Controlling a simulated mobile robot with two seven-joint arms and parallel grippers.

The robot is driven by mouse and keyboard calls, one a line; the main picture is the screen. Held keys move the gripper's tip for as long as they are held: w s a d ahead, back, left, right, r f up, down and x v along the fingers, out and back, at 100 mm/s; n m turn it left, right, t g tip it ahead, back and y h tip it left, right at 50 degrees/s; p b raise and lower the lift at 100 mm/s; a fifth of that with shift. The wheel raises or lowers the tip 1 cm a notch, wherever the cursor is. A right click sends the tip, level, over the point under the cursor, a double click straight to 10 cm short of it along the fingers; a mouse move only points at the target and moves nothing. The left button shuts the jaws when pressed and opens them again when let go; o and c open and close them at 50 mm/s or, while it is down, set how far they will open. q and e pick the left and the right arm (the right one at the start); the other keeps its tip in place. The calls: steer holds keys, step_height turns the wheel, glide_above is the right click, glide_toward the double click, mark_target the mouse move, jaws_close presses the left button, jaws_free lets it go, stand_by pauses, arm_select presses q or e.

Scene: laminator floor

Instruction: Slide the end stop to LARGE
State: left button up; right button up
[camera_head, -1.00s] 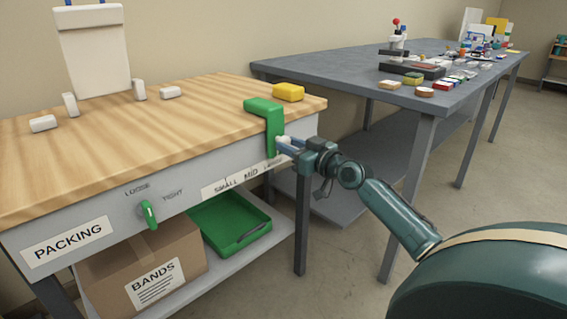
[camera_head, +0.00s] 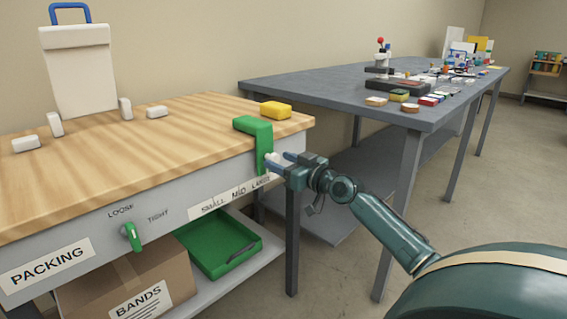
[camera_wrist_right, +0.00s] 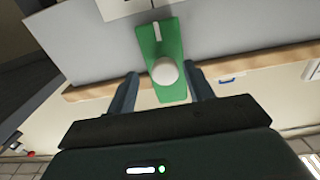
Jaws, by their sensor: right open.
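The end stop is a green bracket (camera_head: 252,127) hooked over the right part of the packing table's front edge, with a white knob (camera_wrist_right: 165,72) on its front plate. Its lower end is just above the word LARGE on the scale label (camera_head: 228,195), which reads SMALL, MID, LARGE from left to right. My right gripper (camera_head: 280,159) is at the knob. In the right wrist view its open fingers (camera_wrist_right: 161,76) stand on either side of the knob, with gaps visible. The pointer's exact alignment is too small to tell. My left gripper is not in view.
A yellow block (camera_head: 276,110) lies on the wooden table (camera_head: 160,145) behind the stop. A green LOOSE/TIGHT lever (camera_head: 131,237) is on the front panel. A green tray (camera_head: 225,245) and a BANDS box (camera_head: 135,285) sit below. A grey table (camera_head: 330,95) stands to the right.

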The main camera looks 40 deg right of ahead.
steer(key=shift+s, duration=0.1)
steer(key=s+d, duration=0.1)
steer(key=s, duration=1.2)
steer(key=shift+b, duration=0.4)
